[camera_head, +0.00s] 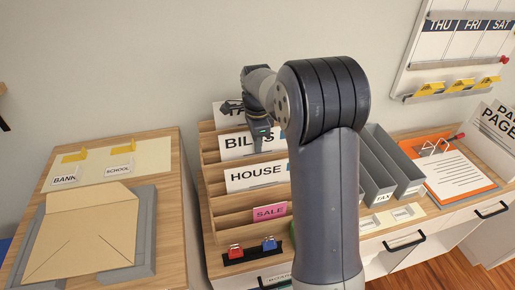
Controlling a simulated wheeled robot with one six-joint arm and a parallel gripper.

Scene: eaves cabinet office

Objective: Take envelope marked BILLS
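The white envelope marked BILLS (235,147) stands upright in a slot of the stepped wooden rack (228,201). It sits between a mostly covered envelope behind it (226,117) and the envelope marked HOUSE (246,178) in front. My gripper (261,138) points down at the upper right part of the BILLS envelope, and a dark finger overlaps its last letters. The frame does not show whether the fingers are apart or shut, or whether they touch the paper. My arm hides the rack's right side.
A pink SALE card (269,212) stands in a lower slot, above red (235,252) and blue (269,244) clips. Grey file boxes (391,158) and an orange clipboard (451,170) lie right. A large tan envelope (85,235) lies on the left cabinet.

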